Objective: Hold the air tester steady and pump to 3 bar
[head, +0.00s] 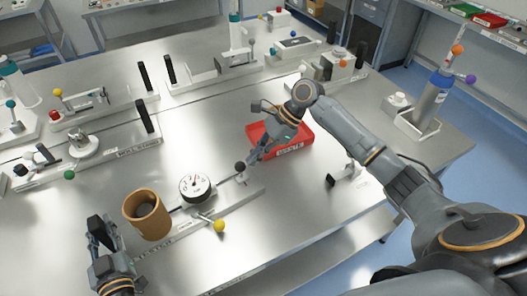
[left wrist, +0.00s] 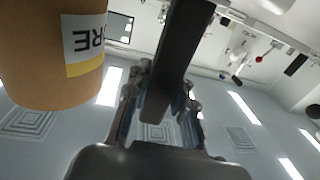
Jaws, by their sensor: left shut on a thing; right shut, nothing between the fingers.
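The air tester's flat base (head: 190,226) lies on the steel bench, front centre, with a round dial gauge (head: 195,187), whose reading is too small to tell. A brown cylinder (head: 147,217) stands at its left end, and a dark knob (head: 240,167) at its right end. My left gripper (head: 102,234) is shut on a black upright bar left of the cylinder; the black bar (left wrist: 180,55) also fills the middle of the left wrist view. My right gripper (head: 254,160) is shut and empty, just right of the knob; contact is unclear.
A yellow ball (head: 219,226) sits on a lever at the base's front edge. A red tray (head: 264,136) lies behind my right gripper. Several fixtures with black uprights line the back and left. The front right bench is mostly clear.

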